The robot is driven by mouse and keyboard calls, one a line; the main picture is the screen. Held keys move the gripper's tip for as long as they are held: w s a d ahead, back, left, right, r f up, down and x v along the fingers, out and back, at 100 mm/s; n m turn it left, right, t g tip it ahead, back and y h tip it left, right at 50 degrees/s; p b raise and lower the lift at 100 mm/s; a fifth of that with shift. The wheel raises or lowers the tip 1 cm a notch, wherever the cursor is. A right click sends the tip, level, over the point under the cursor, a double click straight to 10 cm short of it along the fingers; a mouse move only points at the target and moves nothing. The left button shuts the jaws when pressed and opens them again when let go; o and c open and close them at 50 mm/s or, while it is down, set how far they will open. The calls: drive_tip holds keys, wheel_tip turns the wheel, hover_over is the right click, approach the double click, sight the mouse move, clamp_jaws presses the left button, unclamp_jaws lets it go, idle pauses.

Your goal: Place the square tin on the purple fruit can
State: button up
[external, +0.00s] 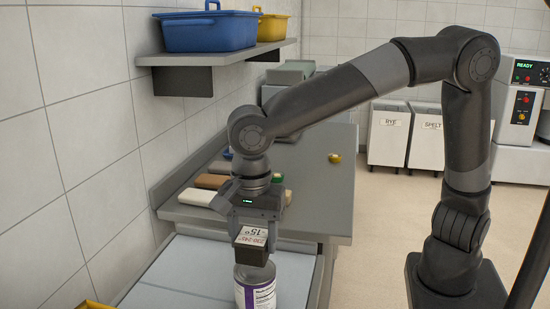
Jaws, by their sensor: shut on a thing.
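The purple fruit can (256,292) stands upright on the pale surface at the bottom centre, with a white and purple label. I cannot tell whether the tin touches the can. My gripper (254,222) points down and is shut on the tin. The fingers are partly hidden by the tin and its label.
Several coloured blocks or brushes, such as a tan one (197,197), lie on the grey counter (300,222) behind. A wall shelf (220,53) holds a blue bin (208,34) and a yellow bin (272,28). A yellow edge (95,304) shows at bottom left.

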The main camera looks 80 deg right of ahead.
sight(254, 250)
drive_tip(key=shift+f, duration=1.4)
drive_tip(key=shift+f, duration=0.1)
drive_tip(key=o, duration=1.1)
wheel_tip(254, 250, up, 11)
drive_tip(key=shift+r, duration=0.65)
drive_tip(key=shift+d, duration=0.15)
